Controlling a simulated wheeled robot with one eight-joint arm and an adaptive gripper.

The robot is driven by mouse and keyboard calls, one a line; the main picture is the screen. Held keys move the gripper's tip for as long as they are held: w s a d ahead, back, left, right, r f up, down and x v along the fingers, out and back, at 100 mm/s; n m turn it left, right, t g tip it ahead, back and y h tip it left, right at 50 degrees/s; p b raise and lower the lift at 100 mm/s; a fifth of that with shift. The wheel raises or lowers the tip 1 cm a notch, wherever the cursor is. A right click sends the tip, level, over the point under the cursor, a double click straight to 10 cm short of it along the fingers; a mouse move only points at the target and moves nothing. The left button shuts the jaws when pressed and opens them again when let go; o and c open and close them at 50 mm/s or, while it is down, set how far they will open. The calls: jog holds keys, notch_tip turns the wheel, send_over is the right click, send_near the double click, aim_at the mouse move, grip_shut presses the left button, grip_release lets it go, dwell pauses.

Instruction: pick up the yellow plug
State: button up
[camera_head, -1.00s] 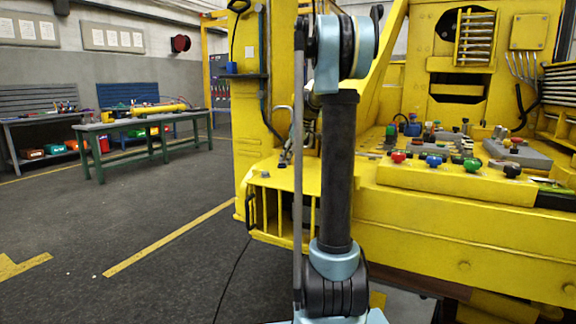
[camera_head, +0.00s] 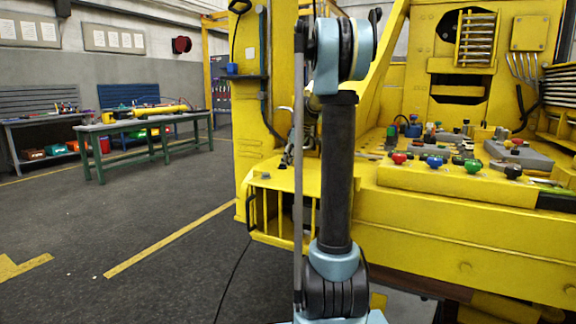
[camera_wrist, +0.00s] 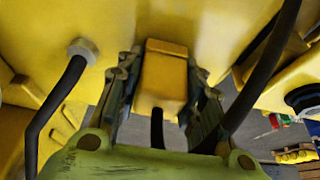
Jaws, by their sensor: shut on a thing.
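The yellow plug (camera_wrist: 165,82) is a small yellow block in the middle of the wrist view. A black cable comes out of its lower end. My gripper (camera_wrist: 163,68) has one finger on each side of the plug and is shut on it. A yellow machine surface lies directly behind the plug; I cannot tell whether the plug touches it. In the head view my arm hides much of the area around the gripper, and the plug cannot be made out there.
A black cable with a grey fitting (camera_wrist: 82,50) is left of the plug, and another thick black cable (camera_wrist: 262,75) passes on its right. The yellow machine (camera_head: 450,240) carries several coloured knobs. A green workbench (camera_head: 130,127) stands at the far left, with open floor before it.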

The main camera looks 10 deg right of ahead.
notch_tip(320, 180, up, 9)
jog(key=shift+r, duration=0.1)
jog(key=shift+f+m, duration=0.2)
jog(key=shift+m, duration=0.5)
jog(key=shift+a, duration=0.1)
